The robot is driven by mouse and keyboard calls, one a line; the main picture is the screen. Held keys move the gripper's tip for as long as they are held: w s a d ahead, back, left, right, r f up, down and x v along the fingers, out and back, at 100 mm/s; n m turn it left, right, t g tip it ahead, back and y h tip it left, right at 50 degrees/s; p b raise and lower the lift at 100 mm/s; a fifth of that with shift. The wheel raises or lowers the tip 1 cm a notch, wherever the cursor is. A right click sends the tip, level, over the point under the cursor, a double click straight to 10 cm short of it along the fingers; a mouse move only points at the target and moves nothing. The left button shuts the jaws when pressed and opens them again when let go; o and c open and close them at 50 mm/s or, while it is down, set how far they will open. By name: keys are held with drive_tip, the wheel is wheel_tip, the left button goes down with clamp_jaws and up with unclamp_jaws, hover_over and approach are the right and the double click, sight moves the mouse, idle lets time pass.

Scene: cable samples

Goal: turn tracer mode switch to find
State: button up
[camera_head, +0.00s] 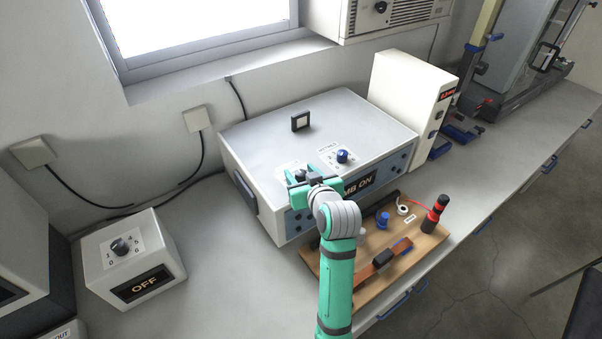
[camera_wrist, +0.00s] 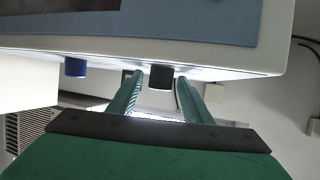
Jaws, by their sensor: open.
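A large grey-white box (camera_head: 262,130) stands on the bench with two knobs on its top, each on a white label too small to read. The black knob (camera_head: 300,174) is partly hidden by my gripper (camera_head: 307,182). The blue knob (camera_head: 342,156) is to its right. In the wrist view, the black knob (camera_wrist: 160,79) sits between my two open green fingers, with gaps on both sides; the blue knob (camera_wrist: 75,67) is off to the left. The front display (camera_head: 360,185) ends in "ON", its start hidden by my arm. I cannot tell which way the black knob points.
A smaller white box (camera_head: 134,262) with a numbered knob (camera_head: 120,247) and an "OFF" display stands at left. A wooden board (camera_head: 425,243) with tools lies before the large box. A tall white unit (camera_head: 408,95) stands behind right. Bench between the boxes is clear.

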drive_tip(key=c, duration=1.1)
drive_tip(key=shift+o, duration=0.2)
drive_tip(key=shift+m+h, duration=0.3)
drive_tip(key=m+h, duration=0.2)
drive_tip(key=h, duration=0.1)
drive_tip(key=m+h, duration=0.3)
drive_tip(key=shift+a+t, duration=0.2)
drive_tip(key=shift+t, duration=0.2)
drive_tip(key=m+h, duration=0.2)
drive_tip(key=shift+m+g+h, duration=0.3)
drive_tip(key=shift+g+h, duration=0.1)
drive_tip(key=shift+d+m+g+h, duration=0.15)
drive_tip(key=shift+m+g+h, duration=1.05)
drive_tip(key=shift+m+h, duration=0.7)
drive_tip(key=shift+d, duration=0.1)
